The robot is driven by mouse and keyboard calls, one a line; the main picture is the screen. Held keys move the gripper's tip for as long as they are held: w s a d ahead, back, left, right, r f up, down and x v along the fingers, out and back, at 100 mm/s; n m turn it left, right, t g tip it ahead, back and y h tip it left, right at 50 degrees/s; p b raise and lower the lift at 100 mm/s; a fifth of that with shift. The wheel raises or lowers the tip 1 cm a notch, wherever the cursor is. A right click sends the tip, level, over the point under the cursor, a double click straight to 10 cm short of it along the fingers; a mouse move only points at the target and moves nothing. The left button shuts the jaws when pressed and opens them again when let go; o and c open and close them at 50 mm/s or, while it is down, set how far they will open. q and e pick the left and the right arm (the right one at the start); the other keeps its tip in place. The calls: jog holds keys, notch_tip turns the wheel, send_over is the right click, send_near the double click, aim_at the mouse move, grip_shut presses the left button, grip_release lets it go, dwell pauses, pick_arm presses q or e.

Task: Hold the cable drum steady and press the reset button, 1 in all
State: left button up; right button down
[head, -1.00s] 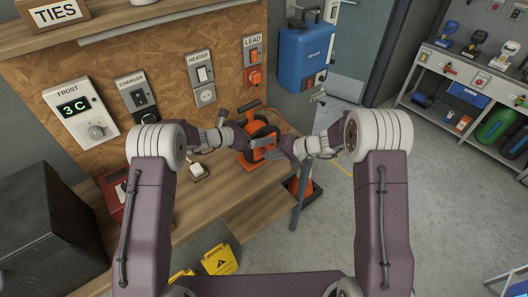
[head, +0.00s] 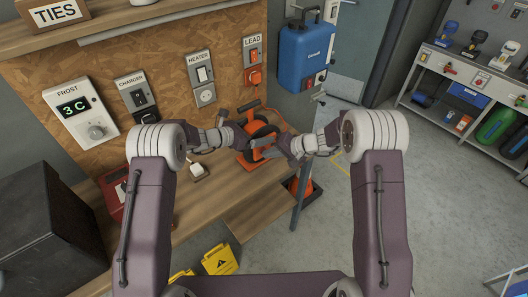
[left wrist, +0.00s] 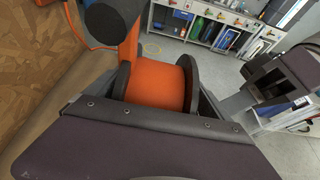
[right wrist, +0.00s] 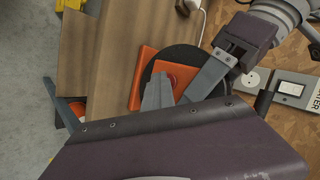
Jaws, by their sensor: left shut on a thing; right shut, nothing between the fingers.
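The cable drum (head: 257,132), orange with black flanges, stands on the wooden bench. The left wrist view shows its orange core (left wrist: 158,86) between dark flanges. My left gripper (right wrist: 207,78) has its fingers around the drum and is shut on it. My right gripper (right wrist: 157,90) is shut and empty, its fingertips pointing at the drum's orange side face. My right gripper also shows in the left wrist view (left wrist: 235,105).
The wooden bench (head: 205,205) ends near the drum, with a blue-grey post (head: 298,205) close by my right arm. A wall board carries switches and a red LEAD socket (head: 255,76).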

jog(key=shift+s+d, duration=0.55)
jog(key=shift+s, duration=0.25)
jog(key=s+d, duration=0.1)
jog(key=s, duration=0.1)
jog(key=s+d, duration=0.2)
dwell(0.5)
dwell(0.5)
